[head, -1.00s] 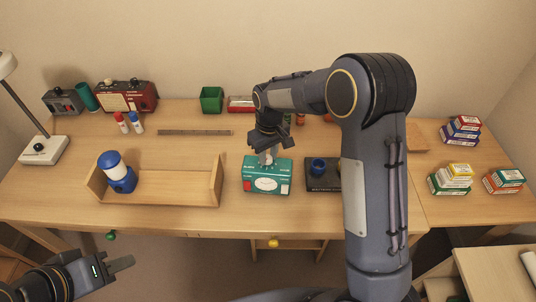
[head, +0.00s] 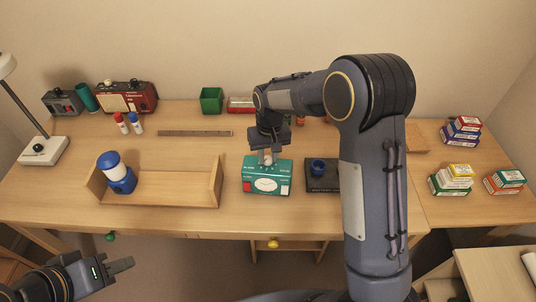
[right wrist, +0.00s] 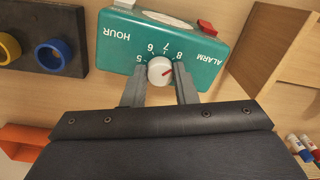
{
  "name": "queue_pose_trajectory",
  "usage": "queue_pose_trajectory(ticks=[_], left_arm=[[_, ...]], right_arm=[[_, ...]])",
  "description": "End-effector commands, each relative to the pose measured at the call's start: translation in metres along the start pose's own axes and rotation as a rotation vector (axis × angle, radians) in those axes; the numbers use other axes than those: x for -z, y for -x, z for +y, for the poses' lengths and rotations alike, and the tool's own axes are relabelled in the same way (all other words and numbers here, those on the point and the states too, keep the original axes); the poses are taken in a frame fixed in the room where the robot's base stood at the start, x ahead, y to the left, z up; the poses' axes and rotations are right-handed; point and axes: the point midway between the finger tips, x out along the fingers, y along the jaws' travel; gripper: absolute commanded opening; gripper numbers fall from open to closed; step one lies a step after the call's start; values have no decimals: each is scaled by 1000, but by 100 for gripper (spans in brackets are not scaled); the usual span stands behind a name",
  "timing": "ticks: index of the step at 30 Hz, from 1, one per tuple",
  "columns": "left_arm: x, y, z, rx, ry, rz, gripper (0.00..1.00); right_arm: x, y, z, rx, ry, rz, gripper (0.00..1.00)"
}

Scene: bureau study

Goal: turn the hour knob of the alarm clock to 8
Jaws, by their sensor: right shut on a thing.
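The teal alarm clock (head: 266,178) stands on the desk, its white dial facing front in the head view. In the right wrist view, its top panel (right wrist: 120,45) shows upside down, with HOUR and ALARM lettering and numbers 5 to 8. The white hour knob (right wrist: 160,70) has a red pointer line slanting towards the 8 side; exact alignment is hard to tell. My right gripper (right wrist: 160,80) is shut on the knob from above, one finger on each side. My left gripper (head: 122,265) is in front of the desk, away from the clock; its jaw gap is unclear.
A black base with a blue ring (head: 318,167) stands close right of the clock. A ruler (head: 195,133) lies behind. Stacked small boxes (head: 452,179) stand at right.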

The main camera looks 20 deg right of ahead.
Motion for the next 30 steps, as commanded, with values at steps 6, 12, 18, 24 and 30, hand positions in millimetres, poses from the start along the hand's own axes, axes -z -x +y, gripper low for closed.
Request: queue_pose_trajectory(ticks=[6, 12, 18, 24, 30], left_arm=[[0, 0, 0, 0, 0, 0, 34], [0, 0, 0, 0, 0, 0, 34], [0, 0, 0, 0, 0, 0, 34], [-1, -2, -1, 0, 0, 0, 34], [-2, -3, -2, 0, 0, 0, 34]], right_arm=[[0, 0, 0, 1, 1, 1, 35], [0, 0, 0, 0, 2, 0, 48], [0, 2, 0, 0, 2, 1, 48], [1, 27, 0, 2, 2, 5, 48], [1, 61, 0, 2, 2, 4, 48]])
